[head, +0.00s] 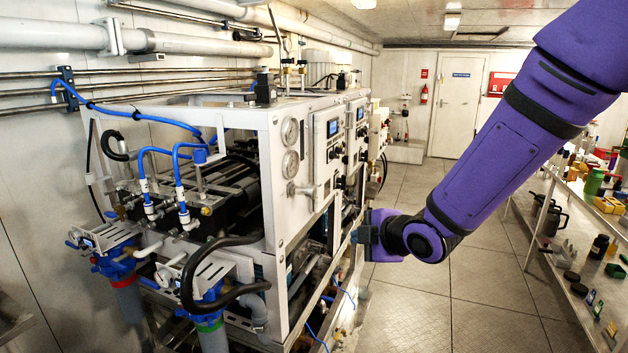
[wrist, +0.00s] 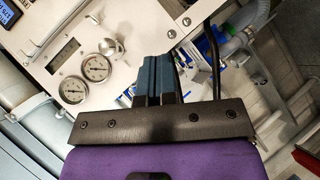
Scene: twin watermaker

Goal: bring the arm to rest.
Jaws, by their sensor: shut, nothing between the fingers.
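My purple arm reaches down from the upper right in the head view. My gripper (head: 362,236) is at its end, beside the right front side of the white watermaker frame (head: 243,118). In the wrist view my gripper (wrist: 157,68) shows its two blue-grey fingers side by side, shut with nothing between them. Beyond them is the watermaker's white panel with two round gauges (wrist: 84,80). I cannot tell whether the fingertips touch the machine.
Blue hoses (head: 178,163) and filter housings (head: 208,318) crowd the machine's near left. A shelf (head: 570,250) with bottles and tools stands at the right. The tiled floor (head: 440,290) between is clear, leading to a white door (head: 458,105). A fire extinguisher (head: 424,94) hangs beside it.

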